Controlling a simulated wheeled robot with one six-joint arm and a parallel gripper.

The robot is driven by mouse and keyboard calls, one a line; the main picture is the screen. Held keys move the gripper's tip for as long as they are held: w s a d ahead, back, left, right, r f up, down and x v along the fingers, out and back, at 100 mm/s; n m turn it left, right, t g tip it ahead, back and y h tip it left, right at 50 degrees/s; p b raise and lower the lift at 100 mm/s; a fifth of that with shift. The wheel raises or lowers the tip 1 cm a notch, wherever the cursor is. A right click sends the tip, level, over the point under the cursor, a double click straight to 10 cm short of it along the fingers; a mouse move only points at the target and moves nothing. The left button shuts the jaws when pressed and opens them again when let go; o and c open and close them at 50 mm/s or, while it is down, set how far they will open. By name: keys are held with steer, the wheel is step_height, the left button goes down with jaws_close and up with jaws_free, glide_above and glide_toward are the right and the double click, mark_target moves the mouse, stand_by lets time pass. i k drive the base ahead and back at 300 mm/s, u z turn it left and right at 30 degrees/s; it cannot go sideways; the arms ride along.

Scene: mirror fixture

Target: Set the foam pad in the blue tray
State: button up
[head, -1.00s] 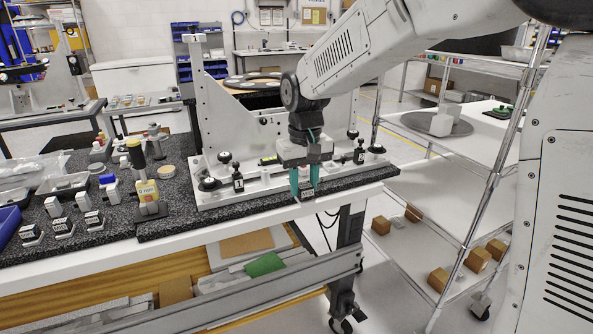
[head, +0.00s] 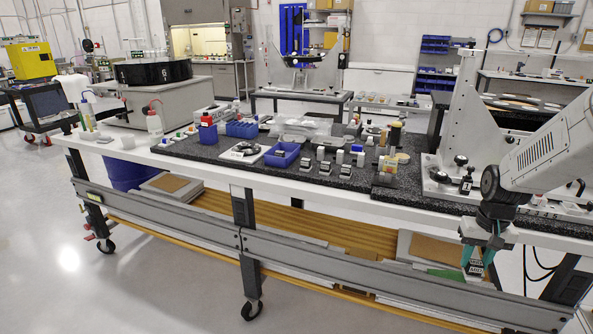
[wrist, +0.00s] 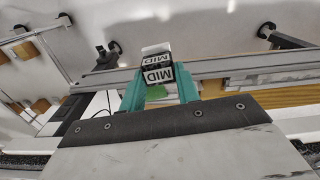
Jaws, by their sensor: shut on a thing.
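My gripper (head: 473,266), with teal fingers, is at the lower right of the head view, in front of the bench's front edge. It is shut on a small black-and-white block labelled MID, which looks like the foam pad (wrist: 158,73). In the wrist view the block sits between the fingertips, clear of any surface. In the head view it is small and mostly hidden by the fingers. The blue tray (head: 269,161) stands on the dark bench top, left of my gripper.
Several small labelled blocks (head: 325,168) stand right of the tray. A blue rack (head: 242,129) and a red-and-blue bottle (head: 208,131) stand behind it. The white mirror fixture (head: 455,130) rises at the right. The floor in front of the bench is clear.

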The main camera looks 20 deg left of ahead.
mark_target(287, 154)
steer(key=u, duration=0.7)
steer(key=k, duration=1)
steer(key=u, duration=1.2)
steer(key=i, duration=1.45)
steer(key=z, duration=0.9)
steer(key=i, duration=0.65)
steer(key=z, duration=0.75)
